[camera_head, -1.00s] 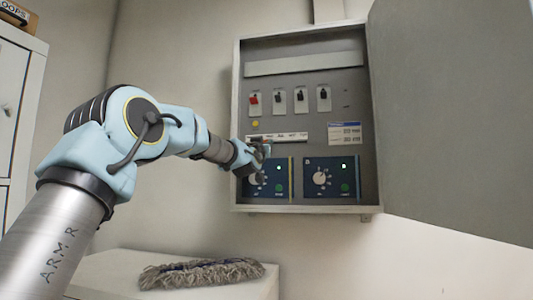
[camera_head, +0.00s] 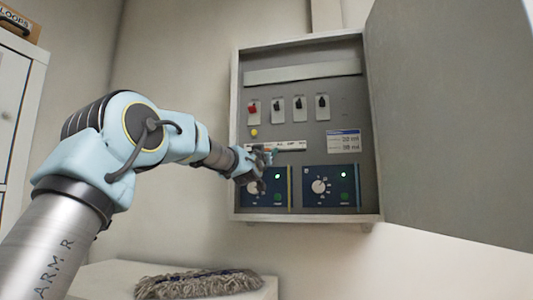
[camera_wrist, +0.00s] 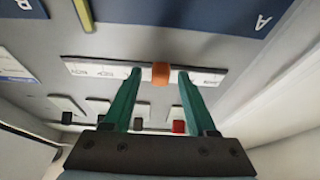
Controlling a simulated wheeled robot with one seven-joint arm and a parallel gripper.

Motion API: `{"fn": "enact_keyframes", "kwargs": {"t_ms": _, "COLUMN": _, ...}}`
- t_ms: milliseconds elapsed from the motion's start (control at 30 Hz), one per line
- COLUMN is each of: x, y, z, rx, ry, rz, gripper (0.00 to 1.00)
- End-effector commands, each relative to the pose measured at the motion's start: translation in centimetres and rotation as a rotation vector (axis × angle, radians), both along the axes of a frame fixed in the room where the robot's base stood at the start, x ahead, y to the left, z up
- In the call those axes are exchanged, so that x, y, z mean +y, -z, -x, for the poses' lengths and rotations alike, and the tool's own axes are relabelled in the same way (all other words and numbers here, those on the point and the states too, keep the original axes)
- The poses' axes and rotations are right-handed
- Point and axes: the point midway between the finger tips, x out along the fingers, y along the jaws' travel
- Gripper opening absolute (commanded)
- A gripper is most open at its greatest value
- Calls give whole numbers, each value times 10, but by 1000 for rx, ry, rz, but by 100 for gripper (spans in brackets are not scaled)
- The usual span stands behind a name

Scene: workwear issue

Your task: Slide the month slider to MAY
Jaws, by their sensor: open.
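The month slider is an orange knob (camera_wrist: 160,73) on a white label strip (camera_wrist: 95,72) in the wrist view. The strip (camera_head: 291,145) also shows in the head view, inside the open wall cabinet, above the blue panels. Its month lettering is too small and blurred to read. My gripper (camera_wrist: 159,75) has two green fingers, open, one on each side of the knob. Small gaps show between the fingers and the knob. In the head view my gripper (camera_head: 266,157) covers the strip's left end and part of the left blue panel.
Several switches, one red (camera_head: 253,107), sit above the strip. A yellow button (camera_head: 254,133) is close above its left end. The right blue panel (camera_head: 342,186) has a dial. The cabinet door (camera_head: 445,120) stands open at the right. A mop head (camera_head: 200,283) lies on a white surface below.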

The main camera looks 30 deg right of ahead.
Motion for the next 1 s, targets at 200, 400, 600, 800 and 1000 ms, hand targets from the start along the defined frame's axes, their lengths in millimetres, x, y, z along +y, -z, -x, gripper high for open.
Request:
{"fn": "enact_keyframes", "kwargs": {"t_ms": 200, "x": 10, "y": 9, "z": 11, "rx": -2, "ry": 1, "rz": 0, "gripper": 57}}
{"fn": "enact_keyframes", "kwargs": {"t_ms": 400, "x": 34, "y": 26, "z": 37, "rx": -3, "ry": -1, "rz": -1, "gripper": 57}}
{"fn": "enact_keyframes", "kwargs": {"t_ms": 600, "x": 56, "y": 38, "z": 60, "rx": -2, "ry": -2, "rz": 0, "gripper": 57}}
{"fn": "enact_keyframes", "kwargs": {"t_ms": 800, "x": 67, "y": 42, "z": 72, "rx": -1, "ry": 0, "rz": -1, "gripper": 57}}
{"fn": "enact_keyframes", "kwargs": {"t_ms": 1000, "x": 68, "y": 41, "z": 73, "rx": 0, "ry": 0, "rz": 0, "gripper": 57}}
